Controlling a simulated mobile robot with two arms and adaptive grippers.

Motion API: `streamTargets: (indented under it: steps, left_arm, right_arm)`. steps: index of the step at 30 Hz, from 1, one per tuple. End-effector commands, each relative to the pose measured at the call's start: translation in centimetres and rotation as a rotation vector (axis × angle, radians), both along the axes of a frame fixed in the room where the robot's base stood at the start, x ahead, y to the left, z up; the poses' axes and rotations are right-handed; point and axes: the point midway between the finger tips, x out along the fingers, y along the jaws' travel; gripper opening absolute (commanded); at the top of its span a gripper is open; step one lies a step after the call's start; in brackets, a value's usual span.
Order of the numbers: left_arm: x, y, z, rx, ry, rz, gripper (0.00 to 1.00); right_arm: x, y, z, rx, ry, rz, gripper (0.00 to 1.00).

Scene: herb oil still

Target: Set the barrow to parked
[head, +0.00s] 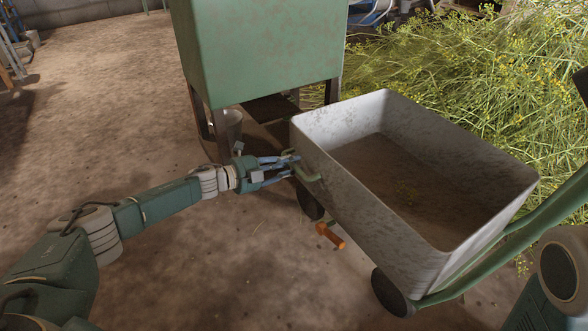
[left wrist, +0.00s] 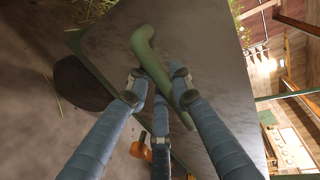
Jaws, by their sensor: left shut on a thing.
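The barrow (head: 420,238) is a worn grey tub on a green frame with dark wheels, standing on the dirt floor right of centre in the head view. The tub looks empty apart from dirt and a few plant bits. In the left wrist view the fingers close around this handle (left wrist: 150,58) against the tub's grey wall (left wrist: 205,55). An orange grip (head: 331,236) sticks out low beside the barrow's wheels. My right gripper is out of view.
A green metal box on legs (head: 262,50) stands just behind the barrow's left end, with a metal bucket (head: 230,126) beneath it. A heap of yellow-flowered herbs (head: 450,70) lies behind and right.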

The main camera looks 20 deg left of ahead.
Motion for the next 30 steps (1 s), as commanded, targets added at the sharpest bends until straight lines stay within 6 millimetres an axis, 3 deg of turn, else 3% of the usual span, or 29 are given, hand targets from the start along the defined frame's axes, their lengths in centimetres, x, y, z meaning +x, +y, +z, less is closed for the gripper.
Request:
streamTargets:
  steps: [5, 6, 9, 20, 30]
  left_arm:
    - [-0.2, -0.2, 0.0, -0.002, 0.0, -0.008, 0.0]
    - [-0.2, -0.3, 0.0, -0.002, 0.0, -0.009, 0.23]
    - [-0.2, -0.3, 0.0, -0.002, 0.0, -0.009, 0.38]
    - [-0.6, 0.1, -0.1, -0.001, 0.002, -0.005, 0.38]
    - [-5.6, 4.1, 1.1, 0.002, 0.004, -0.005, 0.38]
  right_arm:
    - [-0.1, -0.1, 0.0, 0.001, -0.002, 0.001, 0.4]
    - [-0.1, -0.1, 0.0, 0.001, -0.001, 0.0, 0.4]
    - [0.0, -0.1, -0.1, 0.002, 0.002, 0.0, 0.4]
    - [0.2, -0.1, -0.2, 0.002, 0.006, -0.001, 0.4]
    - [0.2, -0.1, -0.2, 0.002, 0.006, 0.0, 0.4]
